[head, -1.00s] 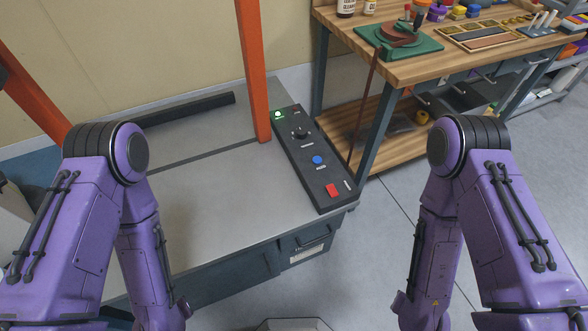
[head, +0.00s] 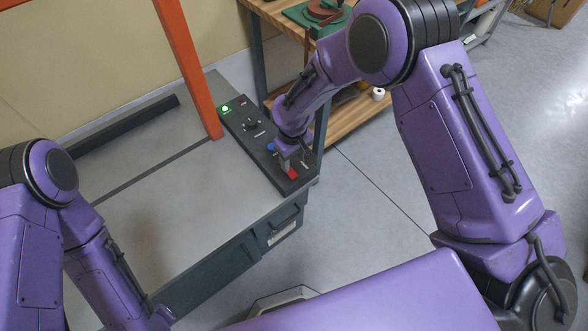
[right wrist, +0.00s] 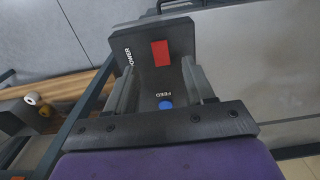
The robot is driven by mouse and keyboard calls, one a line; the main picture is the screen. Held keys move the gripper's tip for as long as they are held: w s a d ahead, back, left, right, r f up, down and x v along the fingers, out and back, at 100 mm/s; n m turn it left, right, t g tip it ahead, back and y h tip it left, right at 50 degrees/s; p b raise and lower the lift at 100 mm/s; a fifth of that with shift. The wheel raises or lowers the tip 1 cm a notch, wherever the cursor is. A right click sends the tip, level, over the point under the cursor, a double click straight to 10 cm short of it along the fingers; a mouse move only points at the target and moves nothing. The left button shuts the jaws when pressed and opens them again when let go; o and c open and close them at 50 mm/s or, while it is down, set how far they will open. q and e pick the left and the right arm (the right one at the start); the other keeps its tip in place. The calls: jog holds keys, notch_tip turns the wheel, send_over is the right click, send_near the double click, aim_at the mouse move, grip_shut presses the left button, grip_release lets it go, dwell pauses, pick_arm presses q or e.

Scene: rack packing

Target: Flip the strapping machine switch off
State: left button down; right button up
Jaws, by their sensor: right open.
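The strapping machine's dark control panel (head: 237,123) runs along the right edge of its grey top. The red power switch (head: 293,173) sits at the panel's near end, partly covered by my right gripper (head: 288,160). In the right wrist view the red switch (right wrist: 160,53), beside the word POWER, shows ahead between my open, empty right fingers (right wrist: 160,82). I cannot tell whether the fingers touch the panel. The green light (head: 225,108) at the panel's far end is lit. My left gripper is out of the picture; only its arm shows at lower left.
A blue FEED button (right wrist: 166,104) lies close to the red switch, between my right fingers. A black knob (head: 251,125) is farther up the panel. An orange post (head: 187,65) rises beside the panel. A wooden workbench (head: 275,10) stands behind at the right.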

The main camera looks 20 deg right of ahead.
aim_at(293, 175)
notch_tip(293, 175, down, 7)
jog(key=shift+r, duration=0.1)
jog(key=shift+c, duration=0.3)
grip_shut()
jog(key=shift+w+a+g+h+b, duration=0.1)
jog(key=shift+w+g+h+b, duration=0.1)
jog(key=shift+g+b, duration=0.3)
jog(key=shift+w+a+g+h+b, duration=0.1)
jog(key=shift+w+g+h+b, duration=0.15)
jog(key=shift+g, duration=0.35)
jog(key=shift+s+g, duration=0.1)
jog(key=shift+g, duration=0.2)
jog(key=shift+o, duration=0.3)
grip_release()
